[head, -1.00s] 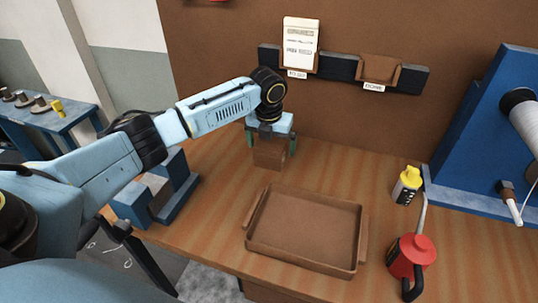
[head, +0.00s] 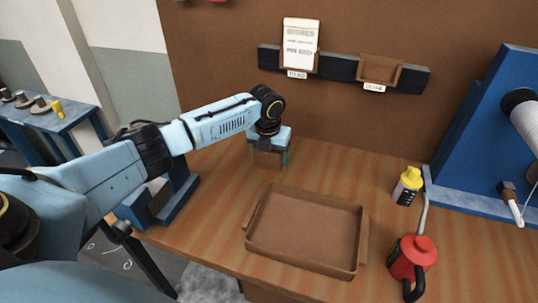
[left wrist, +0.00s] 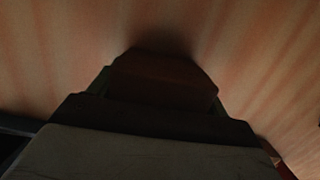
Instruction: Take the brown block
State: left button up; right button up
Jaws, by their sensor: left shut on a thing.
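The brown block (head: 268,159) is at the back of the wooden table, near the brown back panel. My left gripper (head: 269,158) points down over it and is shut on it, with a finger on each side. The palm covers the top of the block in the head view. In the dark left wrist view the block (left wrist: 163,75) shows between the fingers, with the striped table top around it. I cannot tell whether the block touches the table. My right gripper is not in view.
A brown tray (head: 247,235) lies in front of the block. A yellow bottle (head: 408,185) and a red can (head: 412,258) stand to the right. A blue stand (head: 178,203) is at the left. A card holder (head: 380,72) hangs on the panel. Table beyond the tray is clear.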

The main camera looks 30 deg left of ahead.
pick_arm(q)
jog(key=shift+r, duration=0.1)
jog(key=shift+c, duration=0.6)
jog(key=shift+r, duration=0.2)
notch_tip(320, 180, up, 10)
jog(key=shift+f+p, duration=0.2)
jog(key=shift+p, duration=0.15)
